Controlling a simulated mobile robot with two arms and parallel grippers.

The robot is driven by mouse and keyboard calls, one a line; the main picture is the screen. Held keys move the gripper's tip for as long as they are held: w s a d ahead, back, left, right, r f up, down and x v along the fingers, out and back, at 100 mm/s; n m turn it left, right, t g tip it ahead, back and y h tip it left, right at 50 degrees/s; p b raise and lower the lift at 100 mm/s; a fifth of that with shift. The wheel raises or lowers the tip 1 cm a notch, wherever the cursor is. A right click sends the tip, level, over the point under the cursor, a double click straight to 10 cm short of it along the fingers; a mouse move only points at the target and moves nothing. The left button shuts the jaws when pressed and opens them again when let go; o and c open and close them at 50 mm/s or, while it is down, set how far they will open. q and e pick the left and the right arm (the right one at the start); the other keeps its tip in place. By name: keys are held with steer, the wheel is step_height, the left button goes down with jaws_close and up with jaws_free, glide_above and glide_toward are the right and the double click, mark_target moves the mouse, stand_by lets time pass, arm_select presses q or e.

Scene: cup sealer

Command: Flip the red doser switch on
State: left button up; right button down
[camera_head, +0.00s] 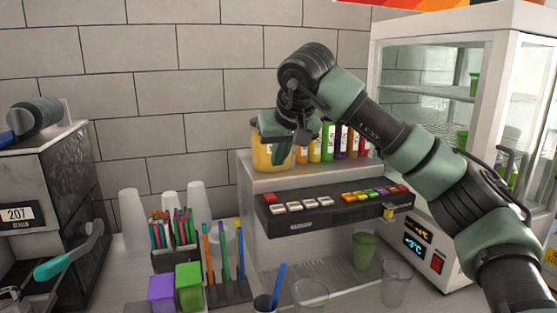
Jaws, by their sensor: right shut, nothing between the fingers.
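The doser (290,222) is a grey machine with a dark button panel in the middle. A red button (270,197) sits at the panel's left end, with several white ones beside it and coloured ones farther right. A separate red rocker switch (437,263) is on the white front panel below the display case; its on or off position is too small to tell. My right gripper (281,160) is shut and empty, pointing down above the doser's top, in front of a yellow container (262,152). It is apart from the buttons and from the rocker switch. My left gripper is not visible.
Coloured bottles (328,143) stand on the doser's top behind my right arm. A green cup (365,250) and clear cups (397,282) stand below the panel. Straw holders (228,291) and white cup stacks (197,205) are left. The glass display case (450,95) is right.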

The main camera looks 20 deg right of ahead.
steer(key=p, duration=0.2)
glide_above(272, 199)
steer(key=f, duration=0.5)
steer(key=shift+s+f, duration=0.3)
steer(key=shift+f, duration=0.05)
step_height(272, 199, down, 3)
steer(key=shift+s+r+p, duration=0.1)
steer(key=shift+r+p, duration=0.1)
steer(key=shift+p, duration=0.45)
steer(key=shift+s+f, duration=0.2)
steer(key=shift+f, duration=0.55)
steer(key=shift+w, duration=0.1)
steer(key=shift+f, duration=0.1)
steer(key=shift+s+f+b, duration=0.2)
steer(key=shift+f+b, duration=0.4)
steer(key=shift+r, duration=0.25)
steer(key=shift+r+p, duration=0.1)
steer(key=shift+p, duration=0.25)
